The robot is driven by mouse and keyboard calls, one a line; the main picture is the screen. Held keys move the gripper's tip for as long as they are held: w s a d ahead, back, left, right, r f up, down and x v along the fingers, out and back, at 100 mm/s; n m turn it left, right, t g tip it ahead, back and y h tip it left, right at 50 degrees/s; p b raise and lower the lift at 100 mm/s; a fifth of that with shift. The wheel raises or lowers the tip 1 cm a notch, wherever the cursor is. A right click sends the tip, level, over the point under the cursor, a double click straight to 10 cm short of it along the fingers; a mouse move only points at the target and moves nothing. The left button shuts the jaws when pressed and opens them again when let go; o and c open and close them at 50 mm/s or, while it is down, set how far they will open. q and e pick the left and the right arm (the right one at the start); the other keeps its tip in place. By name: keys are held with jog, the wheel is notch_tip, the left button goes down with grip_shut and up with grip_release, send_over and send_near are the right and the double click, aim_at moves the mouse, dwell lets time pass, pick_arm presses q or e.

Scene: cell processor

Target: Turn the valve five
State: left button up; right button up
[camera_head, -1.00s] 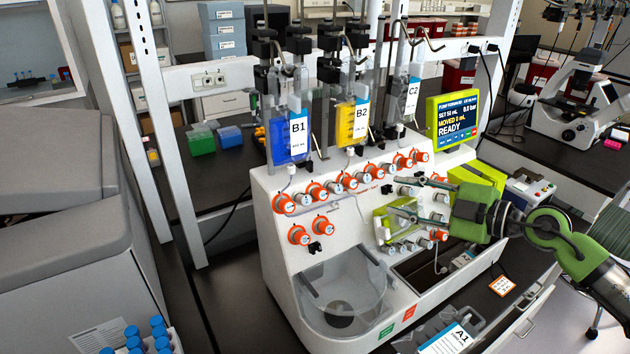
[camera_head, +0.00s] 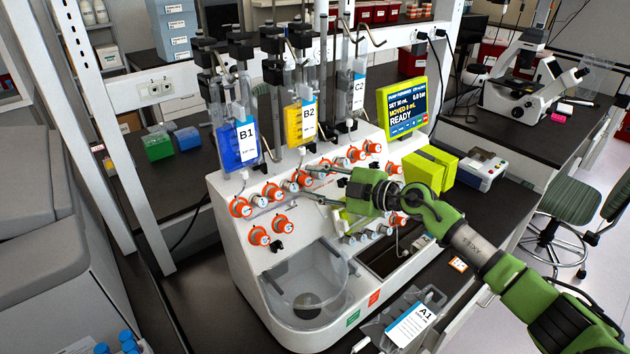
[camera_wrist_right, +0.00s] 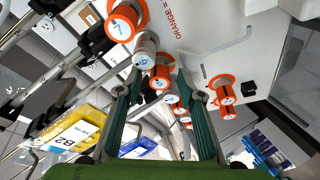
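The valve row runs along the sloped white front of the machine (camera_head: 240,285), with orange and grey-ringed knobs. Valve five appears to be the orange-ringed knob (camera_wrist_right: 160,78) with a white numbered face, seen between the fingertips in the right wrist view. It is small in the head view (camera_head: 303,177), partly beside the fingers. My right gripper (camera_head: 305,187) is open, its two long fingers reaching left across the panel. In the right wrist view its fingers (camera_wrist_right: 160,76) are spread around or just short of this knob; I cannot tell if they touch. My left gripper is not in view.
Neighbouring knobs, a grey-ringed one (camera_wrist_right: 145,55) and an orange one marked 7 (camera_wrist_right: 124,22), sit close to the fingertips. Lower orange valves (camera_head: 259,235) are to the left. Hanging bags B1 (camera_head: 235,145) and B2 (camera_head: 301,125) and the screen (camera_head: 403,105) stand above.

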jog(key=shift+a, duration=0.15)
grip_shut()
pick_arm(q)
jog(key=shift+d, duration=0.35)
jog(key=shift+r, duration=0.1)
